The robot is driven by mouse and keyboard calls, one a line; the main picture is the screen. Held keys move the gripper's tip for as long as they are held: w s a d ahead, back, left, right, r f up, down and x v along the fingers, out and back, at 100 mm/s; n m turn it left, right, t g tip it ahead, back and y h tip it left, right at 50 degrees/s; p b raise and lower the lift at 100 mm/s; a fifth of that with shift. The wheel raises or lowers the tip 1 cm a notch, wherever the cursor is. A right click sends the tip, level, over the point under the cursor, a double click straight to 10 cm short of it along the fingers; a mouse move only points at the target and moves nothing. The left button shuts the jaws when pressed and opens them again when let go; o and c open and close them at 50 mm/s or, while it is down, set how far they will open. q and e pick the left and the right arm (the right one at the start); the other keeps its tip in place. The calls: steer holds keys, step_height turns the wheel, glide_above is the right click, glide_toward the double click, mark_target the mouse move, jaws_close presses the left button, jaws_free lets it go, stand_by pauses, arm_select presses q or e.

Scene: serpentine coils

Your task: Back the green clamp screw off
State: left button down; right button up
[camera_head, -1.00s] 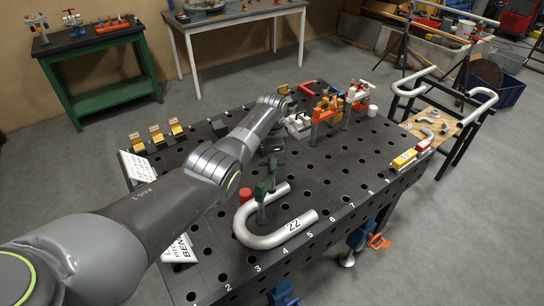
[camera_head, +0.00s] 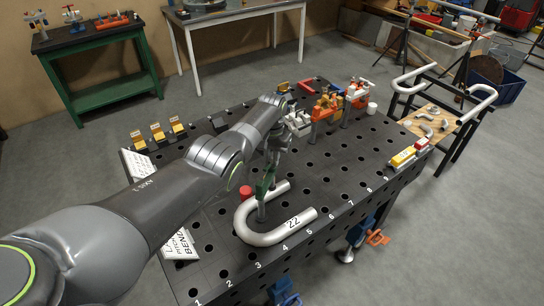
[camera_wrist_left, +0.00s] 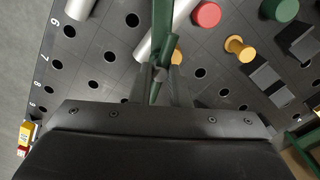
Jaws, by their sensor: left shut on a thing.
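The green clamp (camera_head: 264,187) stands upright on the perforated table, inside the bend of a grey U-shaped tube marked 22 (camera_head: 272,239). My left gripper (camera_head: 271,166) reaches down from above to the top of the clamp. In the left wrist view the green clamp (camera_wrist_left: 163,28) runs down between my fingers (camera_wrist_left: 164,82), which are shut on its screw (camera_wrist_left: 159,74). The fingers hide part of the screw, so its thread does not show. The tube (camera_wrist_left: 148,45) passes beneath the clamp. My right gripper is in neither view.
A red knob (camera_head: 246,192) stands left of the clamp, close to the tube. Yellow-and-black blocks (camera_head: 157,133) line the back left edge. Orange and red clamps (camera_head: 328,106) stand farther back. The table's middle right is clear. A tube rack (camera_head: 440,105) stands beyond the right edge.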

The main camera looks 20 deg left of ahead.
arm_select(q)
steer(key=n, duration=0.6)
steer(key=shift+r, duration=0.1)
steer(key=n, duration=0.5)
steer(key=shift+p, duration=0.3)
steer(key=shift+n, duration=0.5)
steer(key=c, duration=1.4)
jaws_free()
steer(key=shift+o, duration=0.2)
